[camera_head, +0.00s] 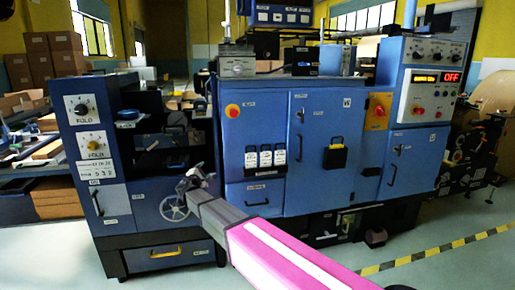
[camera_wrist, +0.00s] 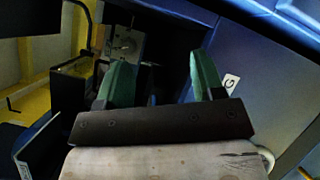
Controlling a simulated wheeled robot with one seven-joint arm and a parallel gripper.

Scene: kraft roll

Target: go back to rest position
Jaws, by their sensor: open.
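My gripper (camera_head: 192,181) is at the end of my arm, in front of the dark recess between the blue machine's two sections. In the wrist view my gripper (camera_wrist: 161,70) shows two green fingers standing wide apart with nothing between them. A spoked handwheel (camera_head: 174,208) is just below and left of the gripper in the head view; I cannot tell whether they touch. My arm reaches in from the lower right, its pink link crossing the front of the machine.
The blue cabinet (camera_head: 310,140) has a yellow-and-black latch (camera_head: 335,157) and a red display reading OFF (camera_head: 451,77). A left panel (camera_head: 92,125) carries two FOLD dials. Boxes (camera_head: 52,53) stand behind at left. Striped tape (camera_head: 440,249) marks the open floor at right.

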